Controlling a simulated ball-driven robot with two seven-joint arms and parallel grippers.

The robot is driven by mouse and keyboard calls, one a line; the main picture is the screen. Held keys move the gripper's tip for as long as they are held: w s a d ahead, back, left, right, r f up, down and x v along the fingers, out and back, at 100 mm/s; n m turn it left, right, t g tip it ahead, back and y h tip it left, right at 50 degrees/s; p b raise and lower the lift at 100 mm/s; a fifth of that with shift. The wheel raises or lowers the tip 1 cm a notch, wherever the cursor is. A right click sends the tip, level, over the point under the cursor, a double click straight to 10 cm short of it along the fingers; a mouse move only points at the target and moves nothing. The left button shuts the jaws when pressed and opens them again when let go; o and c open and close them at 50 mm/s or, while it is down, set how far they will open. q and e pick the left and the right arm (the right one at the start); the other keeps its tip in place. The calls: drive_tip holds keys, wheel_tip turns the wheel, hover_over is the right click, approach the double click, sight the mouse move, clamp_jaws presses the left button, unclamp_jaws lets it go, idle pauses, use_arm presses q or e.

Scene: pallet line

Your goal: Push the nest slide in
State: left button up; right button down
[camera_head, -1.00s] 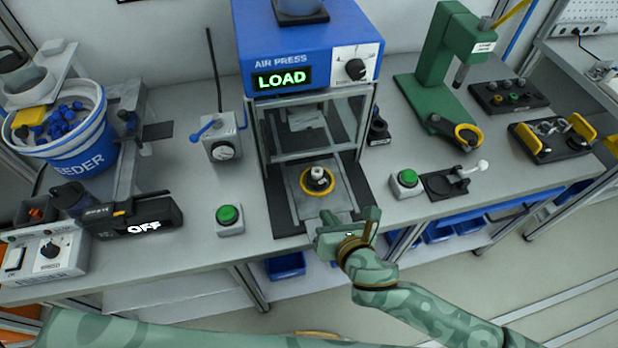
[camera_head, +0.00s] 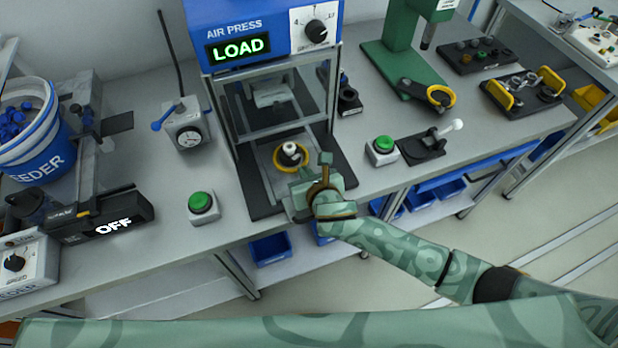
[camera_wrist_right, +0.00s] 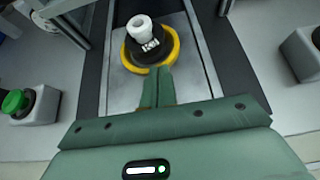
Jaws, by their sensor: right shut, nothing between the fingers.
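The nest slide is a grey plate (camera_head: 268,165) on a dark base, drawn out in front of the blue air press (camera_head: 262,38). It carries a nest with a yellow ring (camera_head: 278,158) and a dark part with a white top (camera_head: 290,149). The ring also shows in the right wrist view (camera_wrist_right: 172,56). My right gripper (camera_head: 300,180) is shut and empty over the slide's front. In the right wrist view its fingertips (camera_wrist_right: 158,72) reach the ring's near edge; I cannot tell whether they touch. My left gripper is out of view.
Green buttons stand left (camera_head: 200,203) and right (camera_head: 384,145) of the slide. A toggle clamp (camera_head: 430,142) and green hand press (camera_head: 400,55) stand to the right. A gauge box (camera_head: 187,128) and the feeder (camera_head: 35,140) are left. Metal posts frame the press opening.

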sight(295, 146)
drive_tip(key=shift+w, duration=0.1)
drive_tip(key=w+a, duration=0.1)
drive_tip(key=w, duration=0.2)
drive_tip(key=w+a+b, duration=0.1)
drive_tip(key=w, duration=0.2)
drive_tip(key=w+a, duration=0.1)
drive_tip(key=w, duration=0.2)
drive_tip(key=shift+w+b, duration=0.15)
drive_tip(key=shift+b, duration=0.25)
drive_tip(key=shift+r, duration=0.1)
